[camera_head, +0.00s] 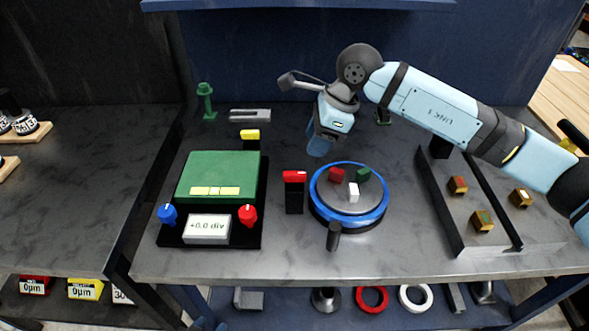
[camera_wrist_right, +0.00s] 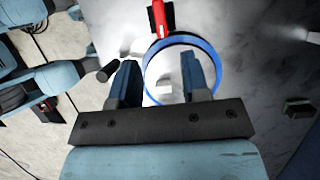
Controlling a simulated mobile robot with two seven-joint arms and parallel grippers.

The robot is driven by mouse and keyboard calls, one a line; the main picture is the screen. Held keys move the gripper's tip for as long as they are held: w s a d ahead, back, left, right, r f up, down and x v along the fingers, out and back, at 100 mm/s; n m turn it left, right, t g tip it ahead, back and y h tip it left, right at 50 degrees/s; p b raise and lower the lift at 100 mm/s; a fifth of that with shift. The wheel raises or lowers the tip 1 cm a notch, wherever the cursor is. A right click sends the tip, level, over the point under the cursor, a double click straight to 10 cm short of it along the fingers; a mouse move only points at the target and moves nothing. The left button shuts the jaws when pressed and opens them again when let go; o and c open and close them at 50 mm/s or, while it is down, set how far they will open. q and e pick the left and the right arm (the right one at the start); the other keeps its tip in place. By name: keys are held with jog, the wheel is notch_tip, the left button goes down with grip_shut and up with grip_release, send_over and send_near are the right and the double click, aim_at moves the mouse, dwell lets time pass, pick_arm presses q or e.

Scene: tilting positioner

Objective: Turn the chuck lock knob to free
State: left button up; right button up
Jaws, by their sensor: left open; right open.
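The round chuck (camera_head: 331,201) has a grey face, a blue rim and red, green and white jaws. A black handle (camera_head: 333,236) stands at its front edge. A black block with a red top (camera_head: 295,177) stands just left of the chuck; I cannot tell whether this is the lock knob. Its red part (camera_wrist_right: 158,18) shows beyond the blue rim in the right wrist view. A red knob (camera_head: 247,214) and a blue knob (camera_head: 167,213) sit on the green-topped unit. My right gripper (camera_head: 318,147) is open and empty, above and behind the chuck. Its fingers (camera_wrist_right: 160,68) frame the chuck. My left gripper is not in view.
The green-topped unit (camera_head: 218,172) with a small display (camera_head: 206,229) stands to the left. A grey fixture with brass-coloured blocks (camera_head: 482,221) stands to the right. A green post (camera_head: 206,101) and a grey bar (camera_head: 250,115) are at the back. The table front is clear.

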aim_at(296, 173)
jog(key=p+x, duration=0.1)
jog(key=x, duration=0.9)
jog(key=shift+a+f, duration=0.25)
grip_shut()
